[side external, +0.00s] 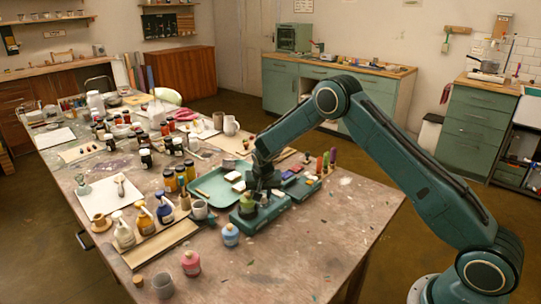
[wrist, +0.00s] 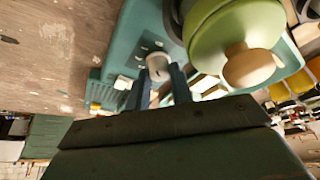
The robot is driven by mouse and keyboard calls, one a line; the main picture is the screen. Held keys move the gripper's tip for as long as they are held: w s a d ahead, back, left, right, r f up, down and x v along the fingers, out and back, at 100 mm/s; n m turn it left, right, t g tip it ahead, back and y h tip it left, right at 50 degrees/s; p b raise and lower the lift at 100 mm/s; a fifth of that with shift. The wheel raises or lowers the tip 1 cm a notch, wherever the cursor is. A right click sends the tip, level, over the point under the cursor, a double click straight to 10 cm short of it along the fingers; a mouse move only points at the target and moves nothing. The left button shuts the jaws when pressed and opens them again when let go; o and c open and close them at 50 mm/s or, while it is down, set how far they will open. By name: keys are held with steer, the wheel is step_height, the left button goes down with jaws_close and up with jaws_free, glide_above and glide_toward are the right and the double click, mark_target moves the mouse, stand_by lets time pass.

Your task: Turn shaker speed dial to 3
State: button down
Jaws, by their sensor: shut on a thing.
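The shaker (side external: 276,206) is a low teal box near the middle of the table. A green lidded jar (wrist: 225,38) with a round wooden knob sits on it; the jar also shows in the side view (side external: 247,203). The speed dial (wrist: 158,64) is a small pale grey knob on the shaker's top, beside the jar. My gripper (wrist: 160,78) points down at the shaker, its two dark fingers on either side of the dial and closed on it. In the side view my gripper (side external: 264,186) hides the dial. The dial's numbers are too small to read.
A teal tray (side external: 209,191) lies behind the shaker to the left. The front right table is clear.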

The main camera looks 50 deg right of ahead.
steer(key=c, duration=1.2)
jaws_free()
steer(key=shift+c, duration=0.2)
steer(key=shift+r, duration=0.1)
steer(key=v, duration=1.3)
steer(key=shift+r, duration=0.25)
steer(key=shift+s+a, duration=0.15)
